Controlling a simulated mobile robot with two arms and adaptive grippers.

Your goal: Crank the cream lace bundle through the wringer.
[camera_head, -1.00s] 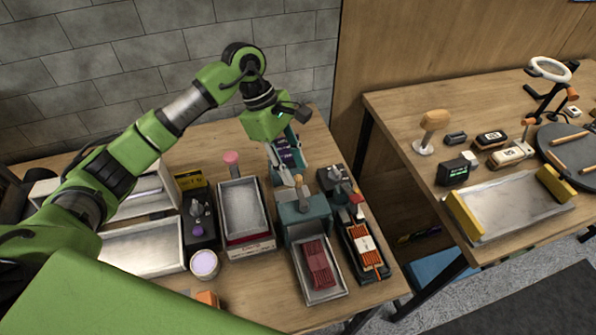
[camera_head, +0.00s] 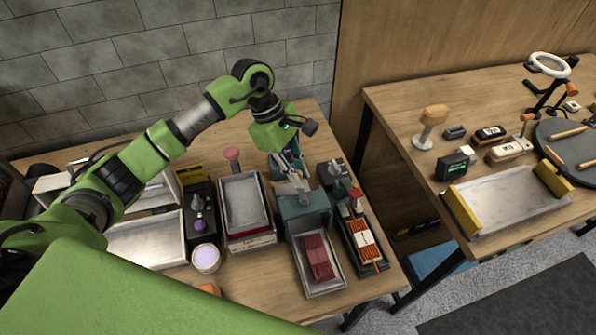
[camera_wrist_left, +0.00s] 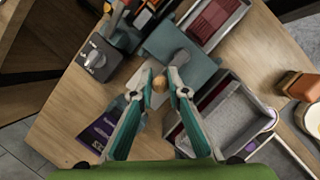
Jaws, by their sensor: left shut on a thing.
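The teal wringer (camera_head: 303,207) stands on the left table, with a light lever or crank with a wooden knob on its top. My left gripper (camera_wrist_left: 160,84) is shut on the round wooden knob (camera_wrist_left: 159,83), which sits between its fingertips in the left wrist view. In the head view the left gripper (camera_head: 296,178) reaches the wringer from behind. A dark red lace bundle (camera_head: 317,258) lies in the grey tray in front of the wringer. I cannot make out a plainly cream bundle; a cream-and-orange striped piece (camera_head: 360,232) lies on a dark stand to the right.
A grey basin (camera_head: 243,203) stands left of the wringer, with a lilac-topped jar (camera_head: 205,258) nearby. A dark device with a knob (camera_wrist_left: 94,59) stands close to the wringer. The right table (camera_head: 400,100) holds a marble tray and small tools, across a gap.

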